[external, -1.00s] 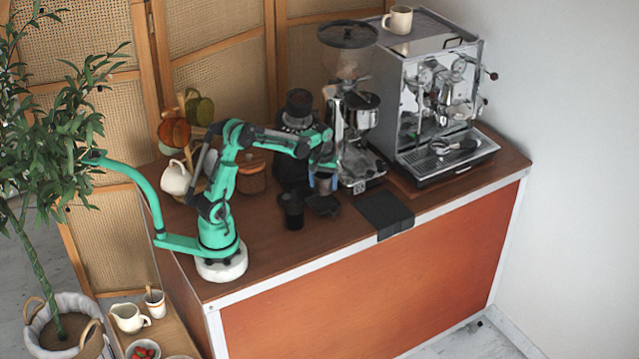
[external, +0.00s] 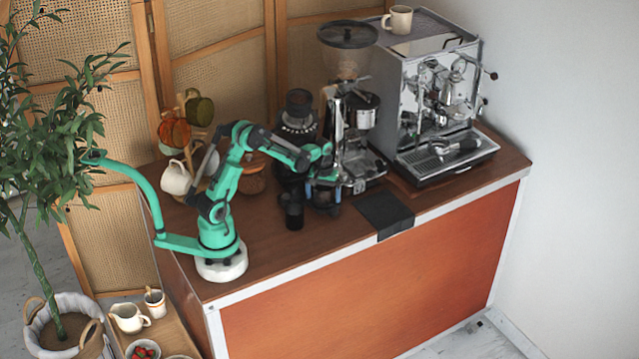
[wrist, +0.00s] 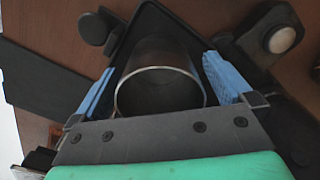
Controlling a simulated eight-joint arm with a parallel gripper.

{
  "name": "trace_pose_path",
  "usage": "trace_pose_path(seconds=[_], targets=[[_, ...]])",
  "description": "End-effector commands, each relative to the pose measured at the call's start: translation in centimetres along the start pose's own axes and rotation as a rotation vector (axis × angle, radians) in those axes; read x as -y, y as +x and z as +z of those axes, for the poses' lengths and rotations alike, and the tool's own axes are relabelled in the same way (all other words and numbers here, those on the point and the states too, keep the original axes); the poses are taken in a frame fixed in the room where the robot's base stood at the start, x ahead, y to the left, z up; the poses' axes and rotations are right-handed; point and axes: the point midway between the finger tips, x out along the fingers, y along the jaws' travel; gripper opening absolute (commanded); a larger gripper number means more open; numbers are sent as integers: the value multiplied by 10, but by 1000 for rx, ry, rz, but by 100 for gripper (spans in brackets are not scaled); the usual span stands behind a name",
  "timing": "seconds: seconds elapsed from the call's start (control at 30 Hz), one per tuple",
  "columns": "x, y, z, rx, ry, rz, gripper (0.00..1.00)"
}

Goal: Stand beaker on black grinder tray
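The beaker (wrist: 160,92), a grey metal cup with a bright round rim, stands between my gripper's two blue finger pads in the wrist view. My gripper (external: 323,203) is low over the counter in front of the grinder, and its pads appear closed on the beaker's sides. The black tray (wrist: 122,45) shows around and beneath the beaker in the wrist view. The gripper mostly hides the beaker and tray in the external view. Whether the beaker's base touches the tray cannot be told.
The chrome grinder (external: 358,150) stands just behind my gripper, with the espresso machine (external: 435,100) to its right. A small black cup (external: 292,210) is close on the left. A black mat (external: 384,213) lies at the counter's front edge, with bare wood around it.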

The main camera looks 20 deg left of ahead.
Motion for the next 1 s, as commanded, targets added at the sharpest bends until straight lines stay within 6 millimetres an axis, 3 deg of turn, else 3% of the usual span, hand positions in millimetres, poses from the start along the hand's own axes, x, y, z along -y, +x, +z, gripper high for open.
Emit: trace_pose_path(seconds=[0.27,0.7,1.0], targets=[[0,-14,0,0,0,0,100],[0,-100,0,0,0,0,100],[8,-125,-1,-15,-3,10,100]])
